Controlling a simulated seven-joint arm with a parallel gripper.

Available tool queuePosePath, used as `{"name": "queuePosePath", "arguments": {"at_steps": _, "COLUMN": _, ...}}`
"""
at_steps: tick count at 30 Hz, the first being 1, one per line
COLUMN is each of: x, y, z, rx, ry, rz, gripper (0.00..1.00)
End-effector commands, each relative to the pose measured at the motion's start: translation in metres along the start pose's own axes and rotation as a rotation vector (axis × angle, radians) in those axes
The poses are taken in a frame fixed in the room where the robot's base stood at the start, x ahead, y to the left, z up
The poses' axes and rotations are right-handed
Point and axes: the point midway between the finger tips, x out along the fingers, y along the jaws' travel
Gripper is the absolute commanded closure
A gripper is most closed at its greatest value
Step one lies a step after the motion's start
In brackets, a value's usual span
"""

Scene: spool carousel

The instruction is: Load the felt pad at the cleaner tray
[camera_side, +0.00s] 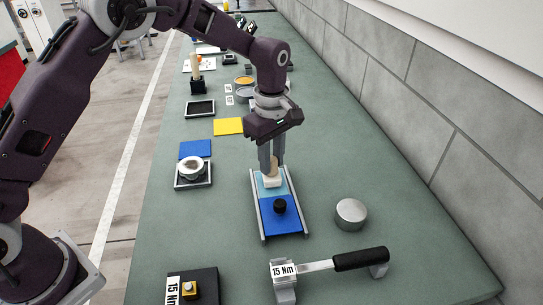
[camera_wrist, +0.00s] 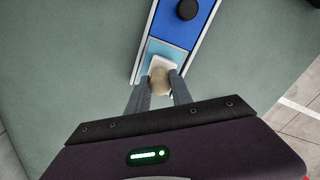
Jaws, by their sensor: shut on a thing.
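My gripper (camera_side: 271,162) is shut on the rounded wooden handle of the felt pad (camera_side: 272,182), whose white block points downward. In the wrist view the felt pad (camera_wrist: 160,63) shows between the fingertips (camera_wrist: 160,84). The pad is over the light-blue end of the cleaner tray (camera_side: 258,205), a narrow tray with pale metal side rails. It looks at or very near the light-blue surface; I cannot tell whether it touches. A darker blue plate with a black knob (camera_side: 280,206) covers the tray's near end, and the knob also shows in the wrist view (camera_wrist: 187,9).
A round metal tin (camera_side: 351,213) stands right of the tray. A torque wrench (camera_side: 335,264) marked 15 Nm lies in front. A dark block with a yellow piece (camera_side: 190,288) is at front left. A white ring on a dark-edged stand (camera_side: 193,170) is left. A grey wall bounds the right.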

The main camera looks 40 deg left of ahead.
Motion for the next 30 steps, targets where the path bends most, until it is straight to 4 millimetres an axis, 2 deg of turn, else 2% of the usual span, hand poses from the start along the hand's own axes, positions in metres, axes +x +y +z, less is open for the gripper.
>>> {"name": "queuePosePath", "arguments": {"at_steps": 30, "x": 0.0066, "y": 0.0000, "z": 0.0000, "rx": 0.000, "ry": 0.000, "rz": 0.000, "gripper": 1.00}}
